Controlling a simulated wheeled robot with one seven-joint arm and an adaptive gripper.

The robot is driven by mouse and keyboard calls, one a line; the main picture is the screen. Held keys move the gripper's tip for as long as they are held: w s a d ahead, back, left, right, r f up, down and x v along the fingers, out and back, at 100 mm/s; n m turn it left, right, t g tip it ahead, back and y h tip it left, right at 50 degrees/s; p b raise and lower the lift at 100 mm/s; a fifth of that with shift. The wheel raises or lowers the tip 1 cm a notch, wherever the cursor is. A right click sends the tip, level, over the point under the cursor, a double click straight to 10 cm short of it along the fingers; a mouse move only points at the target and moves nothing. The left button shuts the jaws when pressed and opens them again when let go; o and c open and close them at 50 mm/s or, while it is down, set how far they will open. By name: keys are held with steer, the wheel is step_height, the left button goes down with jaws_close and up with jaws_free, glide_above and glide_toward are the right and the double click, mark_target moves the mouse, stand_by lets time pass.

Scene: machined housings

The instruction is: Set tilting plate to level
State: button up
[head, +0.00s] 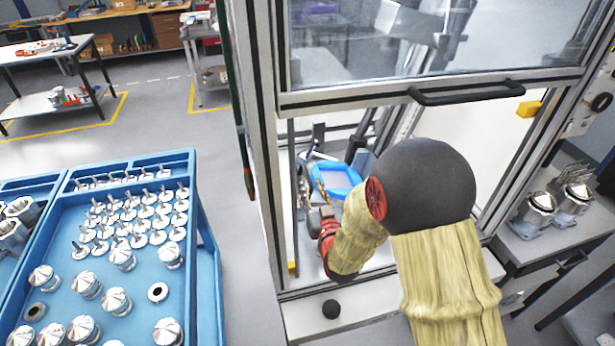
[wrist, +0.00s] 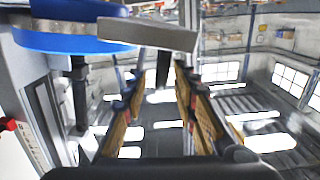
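The tilting plate appears to be the blue piece with a pale centre (head: 322,184) inside the machine enclosure. In the wrist view a blue disc-like part (wrist: 70,42) fills the upper left, and a light grey bar (wrist: 150,35) sticks out from it to the right. I cannot tell the plate's exact tilt. My gripper (wrist: 162,82) has its two fingers apart with a clear gap between them. The fingertips lie below the grey bar in the picture, and a dark upright piece shows between them; contact cannot be told. In the head view my arm hides part of the enclosure.
The enclosure has a raised glass door with a black handle (head: 467,93) above my arm and a metal frame around the opening. A black knob (head: 331,309) sits on its front. A blue cart (head: 205,215) with machined parts stands left. Metal housings (head: 541,207) stand right.

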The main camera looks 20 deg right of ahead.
mark_target(303, 167)
steer(key=w, duration=0.5)
steer(key=shift+s, duration=0.1)
steer(key=c, duration=0.4)
steer(key=c, duration=0.3)
jaws_close()
